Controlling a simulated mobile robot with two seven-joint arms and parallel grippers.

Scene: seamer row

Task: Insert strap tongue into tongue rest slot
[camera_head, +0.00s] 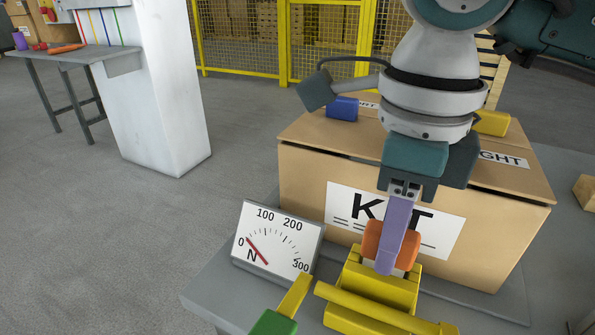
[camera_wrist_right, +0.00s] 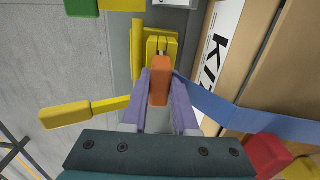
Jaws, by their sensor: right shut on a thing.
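My right gripper (camera_head: 388,255) reaches down from the top of the head view, its purple fingers closed on the orange grip (camera_head: 408,248) of the strap tongue. The orange grip also shows between the fingers in the wrist view (camera_wrist_right: 159,82). A pale metal part shows just below the grip in the head view. The yellow tongue rest (camera_head: 352,280) is directly below the tongue, and its narrow slot (camera_wrist_right: 162,46) shows ahead of the grip in the wrist view. I cannot tell whether the metal tip is inside the slot. My left gripper is not in view.
A cardboard box (camera_head: 310,190) marked KIT stands close behind the rest. A dial gauge (camera_head: 277,241) stands left, its red needle near 0. A yellow lever (camera_head: 295,296) and green block (camera_head: 270,323) are in front. A blue strap (camera_wrist_right: 245,115) runs right in the wrist view.

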